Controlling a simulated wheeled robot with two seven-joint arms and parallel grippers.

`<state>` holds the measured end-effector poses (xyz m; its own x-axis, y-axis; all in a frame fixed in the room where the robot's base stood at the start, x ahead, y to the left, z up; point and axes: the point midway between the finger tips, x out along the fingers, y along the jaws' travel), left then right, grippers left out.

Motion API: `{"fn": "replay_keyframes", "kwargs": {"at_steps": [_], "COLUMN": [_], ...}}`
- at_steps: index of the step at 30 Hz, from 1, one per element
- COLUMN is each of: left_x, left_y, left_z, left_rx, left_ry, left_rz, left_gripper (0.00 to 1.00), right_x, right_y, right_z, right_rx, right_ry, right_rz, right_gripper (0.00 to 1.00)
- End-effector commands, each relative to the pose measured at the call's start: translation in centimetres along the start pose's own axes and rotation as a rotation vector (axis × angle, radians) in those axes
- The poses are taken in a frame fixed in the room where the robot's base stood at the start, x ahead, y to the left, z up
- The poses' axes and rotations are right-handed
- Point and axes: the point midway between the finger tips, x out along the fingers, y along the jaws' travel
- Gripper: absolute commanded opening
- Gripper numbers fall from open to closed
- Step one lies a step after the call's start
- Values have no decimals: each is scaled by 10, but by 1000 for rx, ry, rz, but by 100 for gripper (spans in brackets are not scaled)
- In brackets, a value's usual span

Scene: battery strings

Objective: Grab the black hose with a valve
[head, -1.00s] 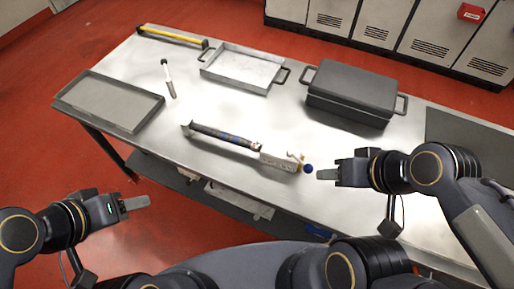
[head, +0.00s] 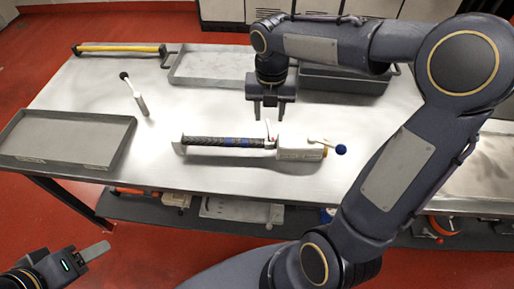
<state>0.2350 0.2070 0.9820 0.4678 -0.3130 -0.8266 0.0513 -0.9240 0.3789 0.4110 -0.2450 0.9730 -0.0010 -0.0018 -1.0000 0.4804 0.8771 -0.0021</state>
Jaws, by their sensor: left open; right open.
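The black hose (head: 222,142) with blue marks lies left to right on the metal table (head: 80,92). A pale valve body (head: 300,148) sits at its right end, with a lever ending in a blue ball (head: 341,149). My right gripper (head: 268,117) is open and empty. Its fingers point down, and in the picture they are just above the joint between hose and valve. They look apart from it, but the exact height is hard to tell. My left gripper (head: 98,250) is open and empty, off the table's front edge at lower left.
A grey tray (head: 20,165) lies at the left. A small black-topped tool (head: 138,100) and a yellow-handled bar (head: 120,48) lie behind it. A shallow metal tray (head: 205,66) and a dark case (head: 345,80) stand at the back, partly behind my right arm. Free table surrounds the hose.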

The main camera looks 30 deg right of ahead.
Motion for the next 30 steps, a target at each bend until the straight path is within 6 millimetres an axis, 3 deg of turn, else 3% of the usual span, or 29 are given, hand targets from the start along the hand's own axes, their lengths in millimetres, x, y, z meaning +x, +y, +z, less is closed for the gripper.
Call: {"fn": "replay_keyframes", "kwargs": {"at_steps": [15,25,30], "left_x": [3,3,3], "left_y": [-2,-2,-2], "left_z": [2,2,2], "left_rx": [0,0,0], "left_ry": [0,0,0], "left_rz": [0,0,0], "left_gripper": [52,52,52], "right_x": [66,75,74], "right_y": [-4,-4,-4], "right_z": [-4,-3,-3], "right_rx": [-4,-3,-3], "right_ry": [3,0,0], "right_rz": [-2,1,1], "right_gripper": [40,40,21]}}
